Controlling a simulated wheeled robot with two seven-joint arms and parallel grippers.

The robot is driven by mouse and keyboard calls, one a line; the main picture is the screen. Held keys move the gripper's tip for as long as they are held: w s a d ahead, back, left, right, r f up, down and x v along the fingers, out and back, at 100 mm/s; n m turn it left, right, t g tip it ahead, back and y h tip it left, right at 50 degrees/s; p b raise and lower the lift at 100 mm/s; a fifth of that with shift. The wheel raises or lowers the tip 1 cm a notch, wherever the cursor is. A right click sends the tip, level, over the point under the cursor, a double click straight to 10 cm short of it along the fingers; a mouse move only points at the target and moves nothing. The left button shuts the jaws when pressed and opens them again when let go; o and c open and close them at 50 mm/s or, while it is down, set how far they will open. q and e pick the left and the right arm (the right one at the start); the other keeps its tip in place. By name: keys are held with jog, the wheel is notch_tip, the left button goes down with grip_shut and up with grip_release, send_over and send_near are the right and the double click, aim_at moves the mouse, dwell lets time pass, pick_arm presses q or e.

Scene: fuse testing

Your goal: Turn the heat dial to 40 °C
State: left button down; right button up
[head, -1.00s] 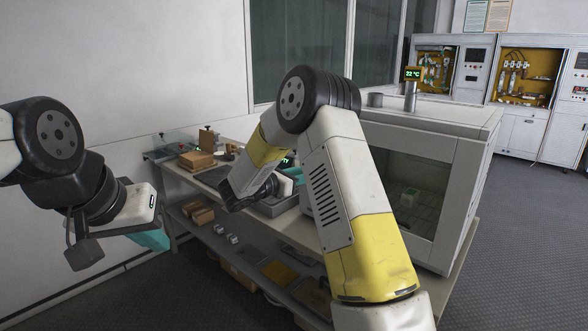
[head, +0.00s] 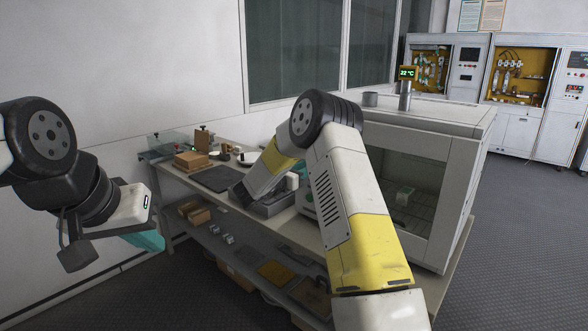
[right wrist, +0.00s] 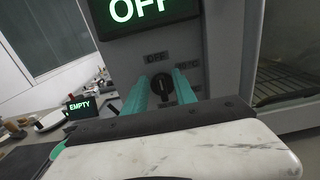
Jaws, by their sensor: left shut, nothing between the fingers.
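The heat dial (right wrist: 162,87) is a dark round knob on the grey front panel in the right wrist view. Small labels stand around it, one above reading OFF and a blurred one at its right. The display (right wrist: 145,12) above glows green with OFF. My right gripper (right wrist: 162,95) is open, its teal fingers on either side of the dial; I cannot tell whether they touch it. In the head view my arm hides the right gripper and dial. My left gripper (head: 148,241) is shut and empty at the left, away from the bench.
The oven (head: 478,135) with a glass door stands on the bench (head: 285,235). A small display on top (head: 407,73) reads 22 °C. An EMPTY sign (right wrist: 79,105) stands at left in the right wrist view. Boxes (head: 190,160) sit at the bench's far end.

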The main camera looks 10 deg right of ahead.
grip_shut()
jog(key=shift+m, duration=0.3)
jog(key=shift+s+d+f+m, duration=0.15)
jog(key=shift+s+m, duration=0.05)
jog(key=shift+m, duration=1.65)
jog(key=shift+s+d+f+m, duration=0.15)
jog(key=shift+s+f+m, duration=0.1)
jog(key=shift+m, duration=1.65)
jog(key=shift+s+d+f+m, duration=0.1)
jog(key=shift+s+d+m, duration=0.1)
jog(key=shift+m, duration=1.65)
